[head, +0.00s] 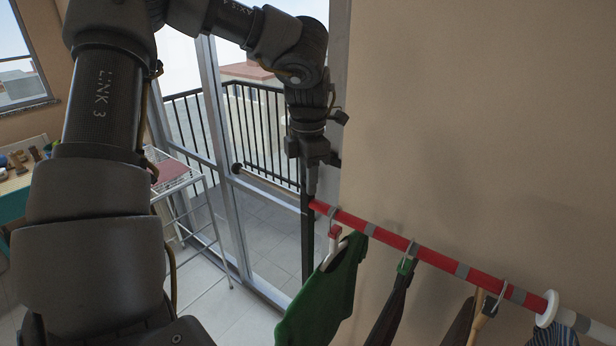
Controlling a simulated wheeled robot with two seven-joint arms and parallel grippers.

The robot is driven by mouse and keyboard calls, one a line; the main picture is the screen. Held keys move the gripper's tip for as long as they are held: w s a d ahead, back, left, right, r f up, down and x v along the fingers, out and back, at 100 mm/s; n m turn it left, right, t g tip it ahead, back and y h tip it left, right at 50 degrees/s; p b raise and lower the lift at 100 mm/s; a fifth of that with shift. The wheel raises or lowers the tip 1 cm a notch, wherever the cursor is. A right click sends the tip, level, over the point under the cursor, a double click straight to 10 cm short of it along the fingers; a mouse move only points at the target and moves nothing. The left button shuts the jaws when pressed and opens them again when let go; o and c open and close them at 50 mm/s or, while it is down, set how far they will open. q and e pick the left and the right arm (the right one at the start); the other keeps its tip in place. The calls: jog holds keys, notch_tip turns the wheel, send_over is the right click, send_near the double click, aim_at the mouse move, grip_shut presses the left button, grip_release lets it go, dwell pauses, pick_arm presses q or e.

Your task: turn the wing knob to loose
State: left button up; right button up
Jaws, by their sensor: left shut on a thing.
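My left arm comes in from the left, and its left gripper (312,188) points down at the left end of the red rail (385,236), at the top of a black upright post (307,240). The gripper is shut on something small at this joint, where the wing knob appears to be. The knob itself is hidden by the fingers, so I cannot tell which way its wings point. My right gripper is not in view.
Green clothing (325,290) and several other garments hang from the rail. A white disc (547,309) sits on the rail at the right. A bare wall (480,130) stands behind. A drying rack (185,200) stands left by the glass balcony door.

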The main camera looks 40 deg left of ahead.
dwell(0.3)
pick_arm(q)
jog(key=o, duration=1)
jog(key=shift+r, duration=0.1)
jog(key=shift+w+r, duration=0.1)
jog(key=shift+r, duration=0.25)
notch_tip(320, 180, up, 10)
